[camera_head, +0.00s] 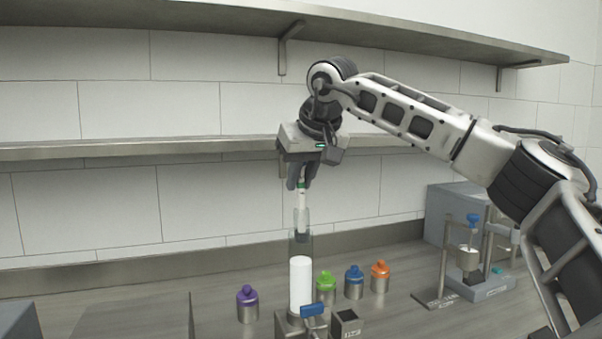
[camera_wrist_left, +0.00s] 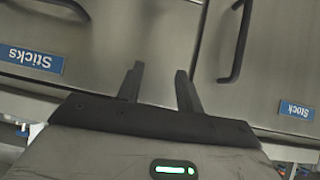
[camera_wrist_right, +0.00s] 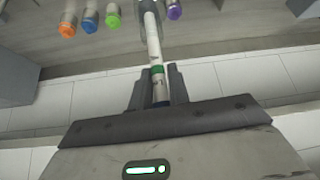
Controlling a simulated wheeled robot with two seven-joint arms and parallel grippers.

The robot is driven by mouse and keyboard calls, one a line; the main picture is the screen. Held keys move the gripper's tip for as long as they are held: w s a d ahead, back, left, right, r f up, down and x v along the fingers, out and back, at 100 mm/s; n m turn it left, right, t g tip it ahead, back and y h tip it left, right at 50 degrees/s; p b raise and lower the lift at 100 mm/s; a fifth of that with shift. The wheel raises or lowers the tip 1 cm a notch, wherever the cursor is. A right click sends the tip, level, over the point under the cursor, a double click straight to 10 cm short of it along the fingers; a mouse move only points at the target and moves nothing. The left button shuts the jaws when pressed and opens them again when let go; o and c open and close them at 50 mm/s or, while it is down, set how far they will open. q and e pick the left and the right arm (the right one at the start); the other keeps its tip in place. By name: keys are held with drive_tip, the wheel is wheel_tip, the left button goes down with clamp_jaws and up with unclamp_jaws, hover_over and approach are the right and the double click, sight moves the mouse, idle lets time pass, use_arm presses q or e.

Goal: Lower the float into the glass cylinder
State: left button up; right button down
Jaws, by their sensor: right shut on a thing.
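My right gripper (camera_head: 301,184) is shut on the upper end of the float (camera_head: 302,212), a slim pale tube with a green band. The float hangs upright; it also shows between the fingers of my right gripper (camera_wrist_right: 159,85) in the right wrist view. Below it stands the glass cylinder (camera_head: 301,246), clear at the top and filled with white liquid lower down. The float's lower end overlaps the cylinder's top in the head view; I cannot tell how deep it sits inside. My left gripper (camera_wrist_left: 158,80) is open and empty, in front of steel cabinet fronts.
Purple (camera_head: 247,304), green (camera_head: 326,287), blue (camera_head: 354,282) and orange (camera_head: 380,276) capped bottles stand around the cylinder. A blue-handled fitting (camera_head: 313,311) is at its foot. A lab stand (camera_head: 460,262) is at the right. Steel shelves (camera_head: 130,150) run along the wall.

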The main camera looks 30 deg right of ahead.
sight(302, 205)
drive_tip(key=shift+f+b, duration=0.35)
drive_tip(key=shift+f, duration=0.4)
drive_tip(key=shift+f+b, duration=0.5)
drive_tip(key=shift+f, duration=0.4)
drive_tip(key=shift+f+b, duration=0.85)
drive_tip(key=shift+f, duration=0.6)
use_arm(q)
drive_tip(key=shift+w+d+f+n+t+h+b, duration=0.15)
drive_tip(key=shift+d+f+b, duration=0.1)
drive_tip(key=shift+f, duration=0.1)
drive_tip(key=shift+w+d+f+n+t+h+b, duration=0.1)
drive_tip(key=shift+d+f+n+t+h+b, duration=0.1)
drive_tip(key=shift+f, duration=0.15)
use_arm(e)
drive_tip(key=shift+f, duration=0.95)
use_arm(q)
drive_tip(key=shift+r, duration=0.1)
use_arm(e)
drive_tip(key=c, duration=1.3)
unclamp_jaws()
drive_tip(key=shift+o, duration=0.2)
drive_tip(key=shift+s, duration=0.1)
use_arm(q)
drive_tip(key=shift+s+p, duration=0.1)
drive_tip(key=shift+p, duration=0.25)
use_arm(e)
drive_tip(key=v, duration=1.6)
drive_tip(key=shift+r, duration=0.2)
